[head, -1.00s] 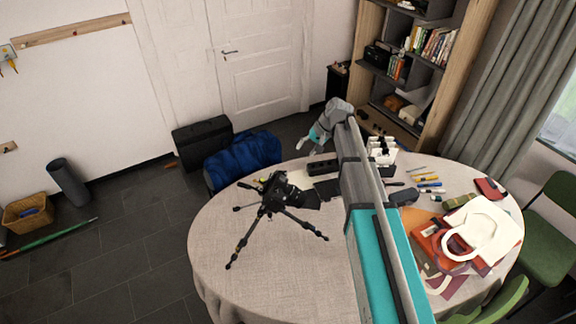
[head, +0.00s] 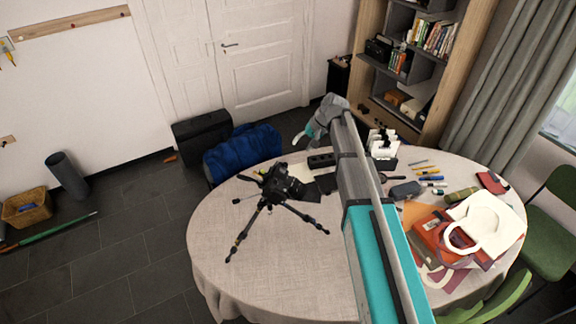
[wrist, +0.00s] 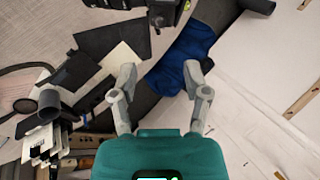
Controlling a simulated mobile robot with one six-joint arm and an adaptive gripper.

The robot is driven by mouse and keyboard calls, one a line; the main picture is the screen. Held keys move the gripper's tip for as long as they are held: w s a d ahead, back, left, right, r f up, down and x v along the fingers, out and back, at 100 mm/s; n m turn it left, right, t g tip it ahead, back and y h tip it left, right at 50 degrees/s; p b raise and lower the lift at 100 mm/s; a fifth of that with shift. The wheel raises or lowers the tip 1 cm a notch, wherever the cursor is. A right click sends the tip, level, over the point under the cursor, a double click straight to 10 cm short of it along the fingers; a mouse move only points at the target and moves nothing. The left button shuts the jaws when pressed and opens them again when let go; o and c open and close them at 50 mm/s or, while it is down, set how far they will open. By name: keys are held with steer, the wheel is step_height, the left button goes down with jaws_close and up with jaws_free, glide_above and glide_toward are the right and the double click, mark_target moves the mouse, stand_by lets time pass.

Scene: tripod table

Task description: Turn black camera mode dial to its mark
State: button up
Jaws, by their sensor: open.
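The black camera (head: 284,184) sits on a small black tripod (head: 247,228) with spread legs on the round table (head: 290,270). Its mode dial is too small to make out in the head view. In the wrist view only part of the camera (wrist: 163,11) shows at the top edge, and I cannot pick out the dial there. My gripper (wrist: 158,75) is open and empty, its two grey fingers spread apart below the camera in the picture. In the head view my gripper (head: 301,138) is beyond the table's far edge, above and right of the camera, clear of it.
Dark flat sheets (wrist: 112,37) and a pale card lie beside the camera. A white rack (head: 383,148), pens, a grey case (head: 406,191) and bags (head: 440,237) crowd the right side. A blue bag (head: 243,153) lies behind the table. The front left tabletop is bare.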

mark_target(286, 164)
steer(key=shift+b+x, duration=4.5)
steer(key=shift+x, duration=1)
jaws_close()
